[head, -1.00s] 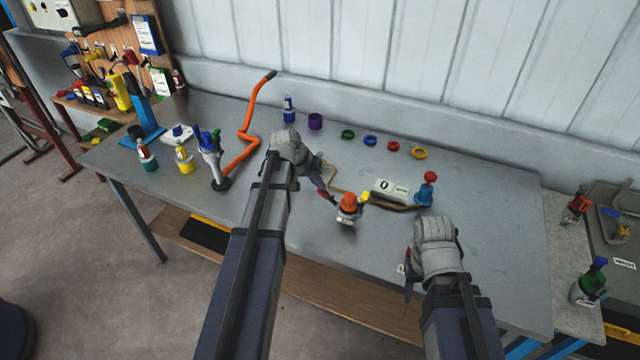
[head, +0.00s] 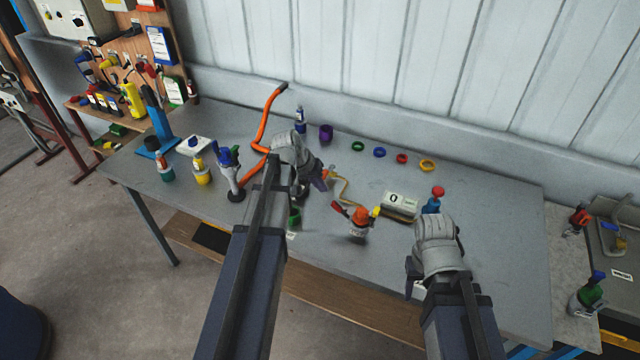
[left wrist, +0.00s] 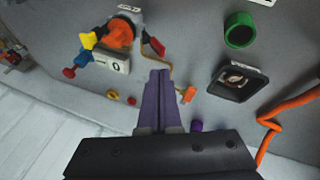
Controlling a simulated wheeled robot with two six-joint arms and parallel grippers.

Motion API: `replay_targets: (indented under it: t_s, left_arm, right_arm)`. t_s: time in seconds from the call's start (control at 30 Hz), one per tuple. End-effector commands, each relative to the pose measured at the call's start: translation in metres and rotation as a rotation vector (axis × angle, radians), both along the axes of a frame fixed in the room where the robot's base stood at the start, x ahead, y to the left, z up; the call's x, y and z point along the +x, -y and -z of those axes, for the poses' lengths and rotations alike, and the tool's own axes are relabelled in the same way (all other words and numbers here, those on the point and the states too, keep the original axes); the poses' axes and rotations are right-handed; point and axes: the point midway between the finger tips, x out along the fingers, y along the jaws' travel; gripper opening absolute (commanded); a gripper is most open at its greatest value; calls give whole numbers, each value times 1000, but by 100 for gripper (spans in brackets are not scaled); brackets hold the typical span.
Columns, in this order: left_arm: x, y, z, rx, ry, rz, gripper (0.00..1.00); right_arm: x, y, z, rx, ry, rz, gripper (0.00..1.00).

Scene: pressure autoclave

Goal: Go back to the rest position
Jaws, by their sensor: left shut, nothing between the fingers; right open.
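My left gripper (head: 320,182) hangs over the middle of the bench with its fingers shut and nothing between them. The purple fingers also show in the left wrist view (left wrist: 160,98). It is left of and apart from an orange-knobbed valve device (head: 359,216) with red and yellow handles, which shows at the top left of the left wrist view (left wrist: 118,34). My right gripper (head: 411,278) is over the front right of the bench, open; its fingers are mostly hidden by the wrist.
The grey bench (head: 480,235) carries a bent orange hose (head: 262,130), a green cup (head: 294,216) close to my left arm, a box marked 0 (head: 399,204), and coloured rings along the back. Small bottles (head: 202,172) stand at left. A wall closes the back.

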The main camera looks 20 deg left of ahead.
Motion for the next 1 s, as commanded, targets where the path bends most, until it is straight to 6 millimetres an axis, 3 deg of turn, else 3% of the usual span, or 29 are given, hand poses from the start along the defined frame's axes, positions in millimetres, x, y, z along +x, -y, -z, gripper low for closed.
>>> replay_targets:
  t_s: [0.03, 0.13, 0.7, 0.77, 0.87, 1.0]
  left_arm:
    - [-2, 1, -10, -1, 1, 1, 0]
    - [-3, 2, -14, -1, 1, 1, 0]
    - [-5, 6, -11, 1, -4, 9, 0]
    - [-10, 18, -7, 10, -16, 28, 0]
    - [-31, 55, 8, 46, -63, 99, 0]
    - [-81, 123, 34, 138, -162, 243, 0]
  right_arm:
    - [0, 0, -10, 0, 0, 2, 50]
    - [0, 0, -14, 1, 0, 3, 50]
    - [0, 0, -12, 1, 0, 4, 50]
    - [0, 0, -9, 1, 0, 4, 50]
    - [0, 0, 1, 1, 0, 3, 50]
    - [0, 0, 18, 0, 0, 2, 50]
